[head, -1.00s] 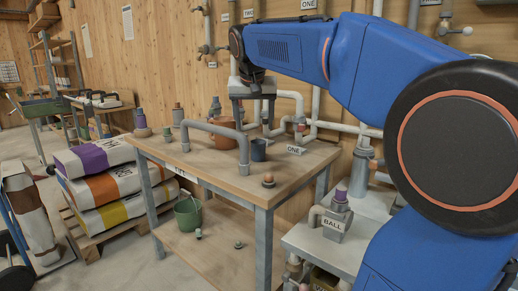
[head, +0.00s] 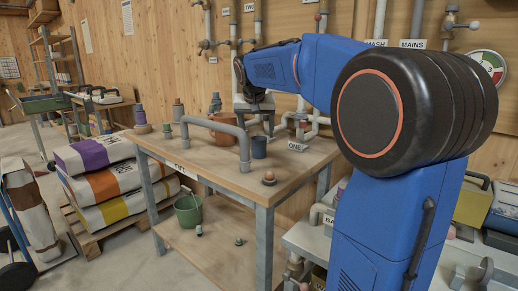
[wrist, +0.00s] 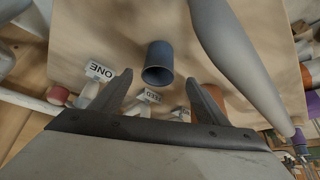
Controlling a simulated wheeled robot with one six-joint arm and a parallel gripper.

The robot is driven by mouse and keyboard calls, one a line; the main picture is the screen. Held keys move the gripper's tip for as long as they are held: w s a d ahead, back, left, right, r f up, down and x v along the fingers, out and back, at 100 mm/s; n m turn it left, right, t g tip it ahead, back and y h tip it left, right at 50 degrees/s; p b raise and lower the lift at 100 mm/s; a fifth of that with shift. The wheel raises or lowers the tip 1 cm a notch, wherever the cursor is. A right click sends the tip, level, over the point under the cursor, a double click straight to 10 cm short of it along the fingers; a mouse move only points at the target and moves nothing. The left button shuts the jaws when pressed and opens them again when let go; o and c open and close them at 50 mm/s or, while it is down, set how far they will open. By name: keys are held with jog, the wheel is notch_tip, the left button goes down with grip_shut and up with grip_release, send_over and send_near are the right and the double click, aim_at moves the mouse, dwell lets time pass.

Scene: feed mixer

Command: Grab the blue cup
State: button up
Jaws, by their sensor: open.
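The blue cup (head: 259,147) stands upright on the wooden tabletop, near a grey arched pipe. In the wrist view the cup (wrist: 158,62) shows its dark open mouth and lies roughly centred just beyond my fingertips. My gripper (wrist: 158,78) is open, with one finger on each side of the view and nothing between them. In the head view my gripper (head: 256,106) hangs above the back of the table, higher than the cup; its fingers are hard to make out there.
The grey arched pipe (head: 218,128) stands left of the cup, with a terracotta pot (head: 222,119) behind it. A label reading ONE (head: 296,147) and wall pipes are to the right. A small orange-brown object (head: 269,178) is near the front edge. The front tabletop is mostly clear.

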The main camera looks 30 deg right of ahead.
aim_at(259, 139)
jog(key=shift+d+x, duration=0.2)
jog(key=shift+x, duration=2.9)
jog(key=shift+r, duration=0.1)
jog(key=shift+c, duration=0.3)
jog(key=c, duration=1)
